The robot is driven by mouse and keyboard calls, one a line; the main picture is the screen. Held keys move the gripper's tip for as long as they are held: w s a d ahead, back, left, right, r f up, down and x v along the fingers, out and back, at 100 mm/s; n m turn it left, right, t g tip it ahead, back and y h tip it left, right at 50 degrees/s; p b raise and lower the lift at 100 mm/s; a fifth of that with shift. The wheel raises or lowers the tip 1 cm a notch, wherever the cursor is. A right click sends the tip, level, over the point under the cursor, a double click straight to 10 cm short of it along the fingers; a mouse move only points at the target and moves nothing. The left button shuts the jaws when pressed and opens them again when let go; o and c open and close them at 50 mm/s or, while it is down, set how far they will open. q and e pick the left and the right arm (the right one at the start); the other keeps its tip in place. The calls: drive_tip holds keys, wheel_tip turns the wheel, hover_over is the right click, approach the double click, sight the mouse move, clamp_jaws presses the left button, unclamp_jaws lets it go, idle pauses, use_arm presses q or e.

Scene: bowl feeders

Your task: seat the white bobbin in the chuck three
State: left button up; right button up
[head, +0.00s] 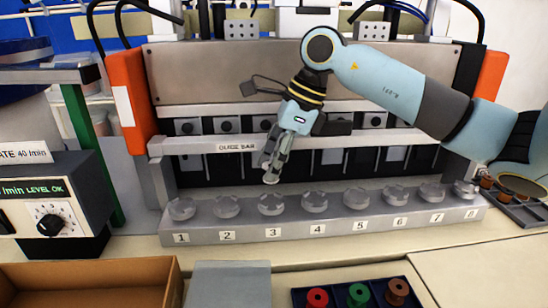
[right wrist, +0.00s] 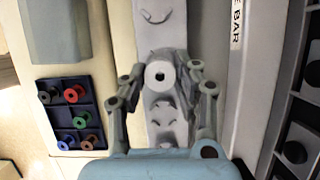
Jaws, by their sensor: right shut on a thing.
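My right gripper (head: 271,174) reaches down from the right arm and hangs above chuck three (head: 270,205), the grey jawed chuck over the label 3. In the right wrist view the fingers (right wrist: 161,84) are shut on the white bobbin (right wrist: 159,75), seen end-on with its dark centre hole. In the head view the bobbin is small and pale at the fingertips, apparently a little above the chuck. In the right wrist view the bobbin covers part of the chuck row, so its alignment with chuck three cannot be told. My left gripper is not in view.
Numbered chucks stand along a grey rail (head: 330,232), with the guide bar (head: 205,147) behind. A dark tray (head: 335,298) with coloured bobbins lies in front, beside a grey block (head: 230,283) and a cardboard box (head: 90,270). Another bobbin tray (head: 522,212) is at right.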

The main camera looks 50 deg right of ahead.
wheel_tip(320, 180, down, 4)
drive_tip(key=shift+s+r+b, duration=0.1)
drive_tip(key=shift+b, duration=0.75)
drive_tip(key=shift+f, duration=0.25)
use_arm(q)
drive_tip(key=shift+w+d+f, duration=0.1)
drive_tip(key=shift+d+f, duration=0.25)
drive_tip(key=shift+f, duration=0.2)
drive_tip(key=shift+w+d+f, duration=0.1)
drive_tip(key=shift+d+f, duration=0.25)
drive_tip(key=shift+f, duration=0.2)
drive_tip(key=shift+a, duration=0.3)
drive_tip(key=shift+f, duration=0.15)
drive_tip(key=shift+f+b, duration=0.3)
drive_tip(key=shift+b, duration=0.2)
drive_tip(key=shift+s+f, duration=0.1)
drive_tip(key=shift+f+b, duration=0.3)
drive_tip(key=shift+b, duration=0.1)
